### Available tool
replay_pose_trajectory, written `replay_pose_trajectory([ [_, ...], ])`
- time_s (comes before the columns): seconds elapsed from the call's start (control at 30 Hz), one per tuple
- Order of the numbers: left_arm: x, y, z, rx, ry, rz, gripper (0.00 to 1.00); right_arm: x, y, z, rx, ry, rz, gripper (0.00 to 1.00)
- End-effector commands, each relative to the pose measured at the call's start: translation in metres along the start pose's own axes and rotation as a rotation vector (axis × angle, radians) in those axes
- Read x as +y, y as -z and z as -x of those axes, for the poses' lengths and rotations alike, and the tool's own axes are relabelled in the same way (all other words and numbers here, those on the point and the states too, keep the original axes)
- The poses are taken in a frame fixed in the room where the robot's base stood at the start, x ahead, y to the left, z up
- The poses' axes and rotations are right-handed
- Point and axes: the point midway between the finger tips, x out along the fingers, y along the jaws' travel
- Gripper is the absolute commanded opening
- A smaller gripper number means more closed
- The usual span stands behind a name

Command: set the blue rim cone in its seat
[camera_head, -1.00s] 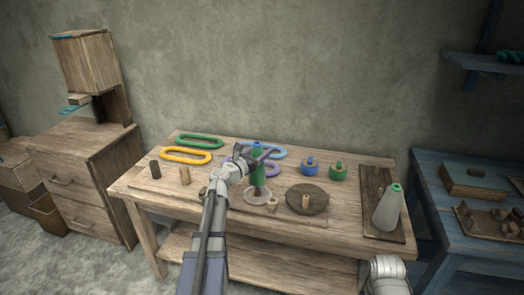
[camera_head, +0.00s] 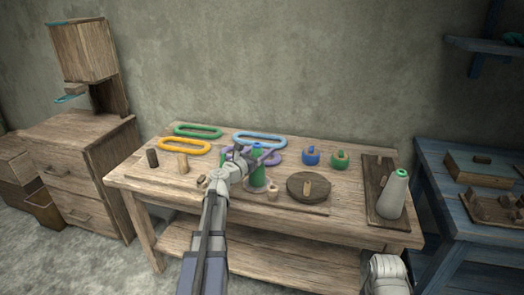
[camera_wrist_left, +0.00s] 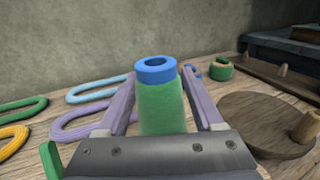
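The blue rim cone (camera_head: 257,168) is green with a blue ring on top and stands upright. It also shows in the left wrist view (camera_wrist_left: 162,108), between the purple fingers. My left gripper (camera_head: 254,155) is closed around it, with a finger on each side. The cone is over a pale round base (camera_head: 257,188) on the table, and its lower end overlaps that base in the head view. The gripper housing hides the cone's foot in the wrist view, so I cannot tell whether it is fully down. My right gripper is out of view.
A brown round board with a peg (camera_head: 308,188) lies just right. Yellow (camera_head: 183,147), green (camera_head: 198,131) and light blue (camera_head: 260,140) loops lie behind. Blue (camera_head: 311,157) and green (camera_head: 339,160) pieces and a grey cone (camera_head: 392,196) stand to the right.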

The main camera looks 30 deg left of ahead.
Motion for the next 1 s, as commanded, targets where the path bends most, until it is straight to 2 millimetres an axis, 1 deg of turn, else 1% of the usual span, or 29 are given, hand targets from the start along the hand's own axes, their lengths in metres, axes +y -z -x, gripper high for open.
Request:
replay_pose_trajectory([
  [0.03,0.0,0.0,0.0,0.0,0.0,0.0,0.75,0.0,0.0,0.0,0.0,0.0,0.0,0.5],
  [0.2,0.0,0.0,0.0,0.0,0.0,0.0,0.94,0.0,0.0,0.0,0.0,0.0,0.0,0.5],
  [0.47,0.0,0.0,0.0,0.0,0.0,0.0,0.94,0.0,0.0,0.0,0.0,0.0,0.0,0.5],
  [0.57,0.0,0.0,0.004,0.0,0.0,0.0,0.94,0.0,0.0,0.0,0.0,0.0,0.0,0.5],
  [0.67,-0.001,0.0,0.012,0.0,-0.001,0.0,0.94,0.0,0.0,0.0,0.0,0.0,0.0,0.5],
  [0.77,-0.001,0.0,0.025,0.0,-0.002,0.0,0.94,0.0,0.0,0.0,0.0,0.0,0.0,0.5],
  [1.0,-0.001,0.0,0.065,0.0,-0.002,0.0,0.94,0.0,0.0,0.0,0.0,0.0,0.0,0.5],
])
